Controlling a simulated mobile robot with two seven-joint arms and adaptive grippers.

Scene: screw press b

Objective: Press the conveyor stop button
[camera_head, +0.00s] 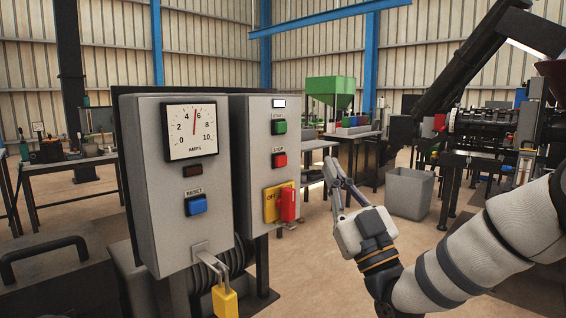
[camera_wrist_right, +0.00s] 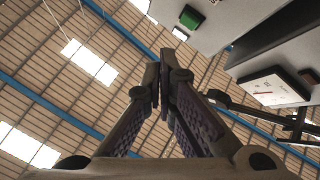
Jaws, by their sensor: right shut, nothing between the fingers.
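The red STOP button (camera_head: 280,160) sits on the front of the grey control box (camera_head: 251,200), below the green START button (camera_head: 280,127). My right gripper (camera_head: 331,171) is shut and empty, to the right of the box, with its fingers pointing up. In the head view a gap shows between the fingertips and the STOP button. In the right wrist view the shut fingers (camera_wrist_right: 166,62) point up toward the roof. The green START button (camera_wrist_right: 190,17) shows there at the top; I cannot make out the STOP button in that view. My left gripper is not in view.
A second grey box with an amps dial (camera_head: 193,129) and a blue RESET button (camera_head: 196,205) stands left. A red switch handle (camera_head: 288,206) on a yellow plate juts out below STOP. A yellow padlock (camera_head: 225,301) hangs in front. A grey bin (camera_head: 409,192) stands behind.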

